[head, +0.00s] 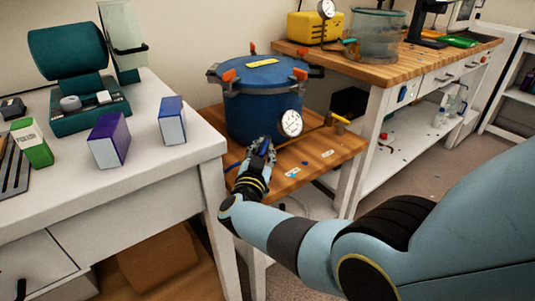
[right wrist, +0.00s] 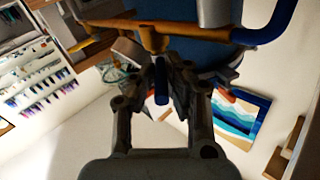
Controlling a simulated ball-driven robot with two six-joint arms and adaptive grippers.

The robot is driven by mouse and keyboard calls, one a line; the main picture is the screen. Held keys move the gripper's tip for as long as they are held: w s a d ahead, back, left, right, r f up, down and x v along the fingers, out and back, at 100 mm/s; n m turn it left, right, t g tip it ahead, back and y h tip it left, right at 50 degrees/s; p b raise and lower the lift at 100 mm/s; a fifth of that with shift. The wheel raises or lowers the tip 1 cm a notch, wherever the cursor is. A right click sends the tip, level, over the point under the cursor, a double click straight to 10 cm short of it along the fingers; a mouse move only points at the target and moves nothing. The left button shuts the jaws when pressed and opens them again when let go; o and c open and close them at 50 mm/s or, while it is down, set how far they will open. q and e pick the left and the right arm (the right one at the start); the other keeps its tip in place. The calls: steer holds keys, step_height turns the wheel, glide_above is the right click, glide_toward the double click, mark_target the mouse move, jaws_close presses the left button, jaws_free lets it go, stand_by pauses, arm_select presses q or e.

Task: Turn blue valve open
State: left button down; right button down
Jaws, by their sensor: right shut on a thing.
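The blue pressure pot (head: 262,100) stands on a low wooden bench, with a blue lid and orange clamps. A white gauge (head: 290,123) is on its front. My right gripper (head: 263,147) is low at the pot's front, left of and below the gauge. In the right wrist view my right gripper (right wrist: 168,90) is shut on the blue valve handle (right wrist: 161,82), which shows between its fingers. A brass pipe (right wrist: 152,32) runs just beyond the fingertips. The fingers hide part of the handle. My left gripper is not in view.
A yellow-handled valve (head: 340,119) sticks out at the pot's right. The white table (head: 120,188) at the left holds a purple box (head: 109,140) and a blue box (head: 172,121). The wooden bench top (head: 312,152) is partly free at the front right.

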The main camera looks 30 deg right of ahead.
steer(key=shift+w+a+f+m+g+h+b, duration=0.1)
steer(key=shift+a+f+m+g+h+b, duration=0.15)
steer(key=shift+m+g+h+b, duration=0.25)
steer(key=shift+r, duration=0.1)
steer(key=c, duration=1.4)
jaws_free()
steer(key=shift+o, duration=0.2)
steer(key=shift+w+a, duration=0.1)
steer(key=shift+w, duration=0.05)
